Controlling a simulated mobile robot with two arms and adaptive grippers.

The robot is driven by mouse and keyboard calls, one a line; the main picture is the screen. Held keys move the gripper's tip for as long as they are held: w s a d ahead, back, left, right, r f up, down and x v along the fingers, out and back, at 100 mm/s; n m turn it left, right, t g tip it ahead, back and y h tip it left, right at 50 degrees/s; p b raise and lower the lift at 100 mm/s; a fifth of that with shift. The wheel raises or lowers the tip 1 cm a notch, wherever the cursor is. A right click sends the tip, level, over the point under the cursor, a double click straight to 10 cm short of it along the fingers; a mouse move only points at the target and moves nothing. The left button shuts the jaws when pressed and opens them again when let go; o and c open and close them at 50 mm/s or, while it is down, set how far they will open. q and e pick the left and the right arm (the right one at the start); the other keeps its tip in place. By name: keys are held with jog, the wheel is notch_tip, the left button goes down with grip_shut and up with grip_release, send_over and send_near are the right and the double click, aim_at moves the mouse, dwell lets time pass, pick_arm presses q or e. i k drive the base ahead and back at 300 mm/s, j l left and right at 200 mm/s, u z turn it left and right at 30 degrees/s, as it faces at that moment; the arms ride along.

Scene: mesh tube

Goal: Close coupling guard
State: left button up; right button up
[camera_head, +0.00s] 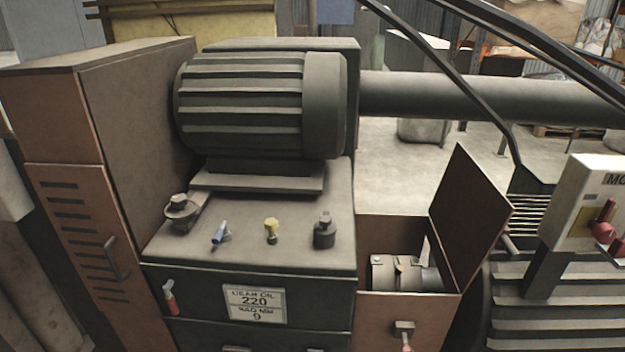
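The coupling guard is a brown box (382,310) at the lower right of the head view, between the dark gear housing and the ribbed motor. Its flat lid (470,212) stands open, raised along the right side and leaning to the right. Inside the open box a grey metal coupling (398,272) with a shaft shows, with a small yellowish part on it. A latch (403,328) with a reddish handle sits on the box's front face. Neither of my grippers shows in this view.
A ribbed motor (560,300) and a control box with a red knob (597,205) stand right of the lid. A gear housing (255,225) with several fittings stands left. A thick pipe (470,97) and dark slanting bars (455,75) pass behind and above.

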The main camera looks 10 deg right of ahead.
aim_at(469, 214)
jog(key=l+z, duration=0.2)
jog(key=z, duration=0.3)
jog(key=i+l+z, duration=0.1)
jog(key=z, duration=0.35)
jog(key=i+l+u, duration=0.15)
jog(key=l, duration=0.25)
jog(key=i+l+u, duration=0.15)
jog(key=l, duration=0.3)
jog(key=l+u, duration=0.2)
jog(key=l, duration=0.2)
